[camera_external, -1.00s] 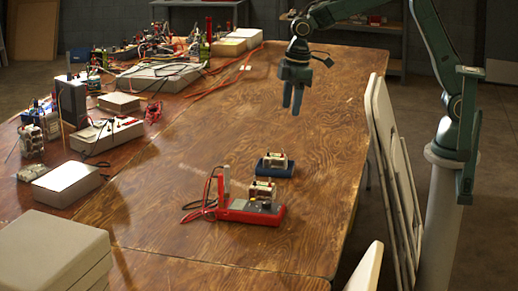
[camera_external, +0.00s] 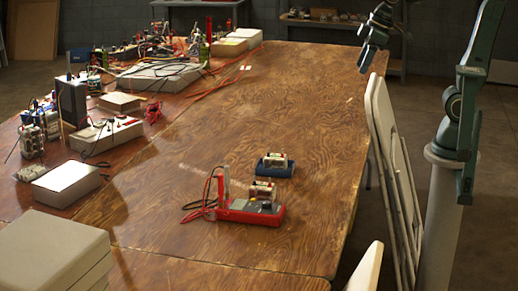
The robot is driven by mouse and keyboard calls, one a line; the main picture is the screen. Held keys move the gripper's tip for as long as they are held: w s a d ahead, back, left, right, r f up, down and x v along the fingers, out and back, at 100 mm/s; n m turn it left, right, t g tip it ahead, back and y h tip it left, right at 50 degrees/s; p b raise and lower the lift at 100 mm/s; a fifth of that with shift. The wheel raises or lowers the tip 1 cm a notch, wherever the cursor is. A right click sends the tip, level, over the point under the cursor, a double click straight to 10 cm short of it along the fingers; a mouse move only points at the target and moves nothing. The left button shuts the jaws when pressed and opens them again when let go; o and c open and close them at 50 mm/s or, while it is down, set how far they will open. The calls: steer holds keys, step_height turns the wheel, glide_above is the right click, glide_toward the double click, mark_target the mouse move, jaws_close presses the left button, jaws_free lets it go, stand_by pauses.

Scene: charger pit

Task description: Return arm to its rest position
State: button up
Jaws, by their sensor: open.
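My gripper (camera_external: 366,68) is at the upper right, raised above the right edge of the wooden table (camera_external: 290,110). It is open and empty, with its fingers pointing down. My arm (camera_external: 470,90) is folded back toward its base at the right. A red charger (camera_external: 250,213) with black and red leads stands on the table, and a small battery-like block (camera_external: 262,191) sits at it. A dark blue holder (camera_external: 275,169) with a similar block stands just behind. My gripper is well apart from all of these.
Cluttered electronics and cables (camera_external: 160,50) fill the table's left and far left. White boxes (camera_external: 66,184) stand at the left, and a large grey box (camera_external: 50,255) at the near left. Folded chairs (camera_external: 395,150) lean along the right table edge. The table's middle is clear.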

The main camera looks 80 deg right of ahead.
steer(key=s+d+f+m+t, duration=0.1)
steer(key=s+d+m, duration=0.1)
steer(key=s, duration=0.7)
steer(key=shift+s+d+f, duration=0.25)
steer(key=shift+s+f, duration=0.1)
steer(key=shift+f, duration=0.05)
stand_by(0.5)
